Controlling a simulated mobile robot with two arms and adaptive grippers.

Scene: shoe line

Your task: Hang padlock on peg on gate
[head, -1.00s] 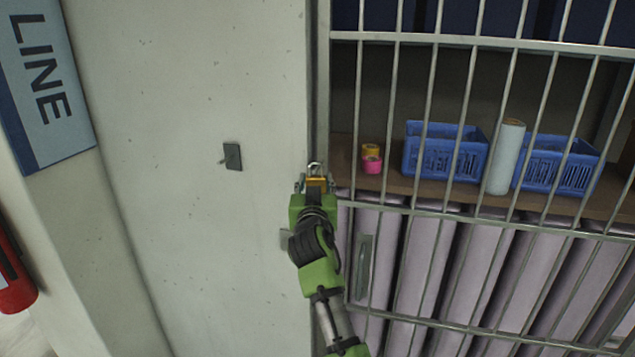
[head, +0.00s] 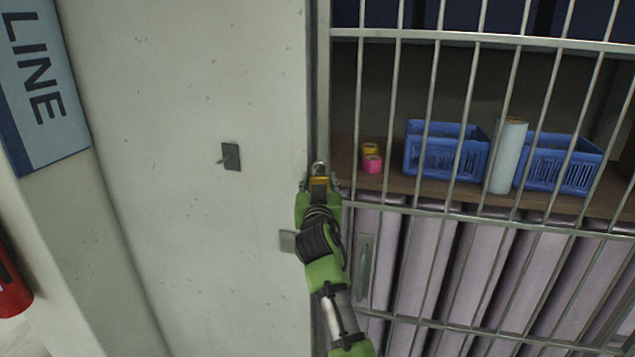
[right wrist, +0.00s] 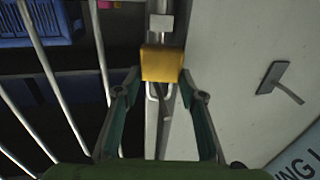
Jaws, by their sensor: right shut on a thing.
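The padlock (head: 319,184) has a small brass-yellow body and a grey shackle, which points up in the head view. My right gripper (head: 319,186) is shut on its body and holds it in front of the gate's left post. In the right wrist view the yellow padlock body (right wrist: 161,63) sits between the two fingertips (right wrist: 160,73). A dark plate with a short peg (head: 230,157) is on the pale wall, left of the padlock and apart from it. The peg plate (right wrist: 272,77) also shows in the right wrist view. My left gripper is not in view.
The barred gate (head: 470,212) fills the right side. Behind it are blue baskets (head: 440,155), a white roll (head: 507,157) and pink and yellow rolls (head: 372,163). A small grey plate (head: 287,241) is beside my right arm. The wall between padlock and peg plate is clear.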

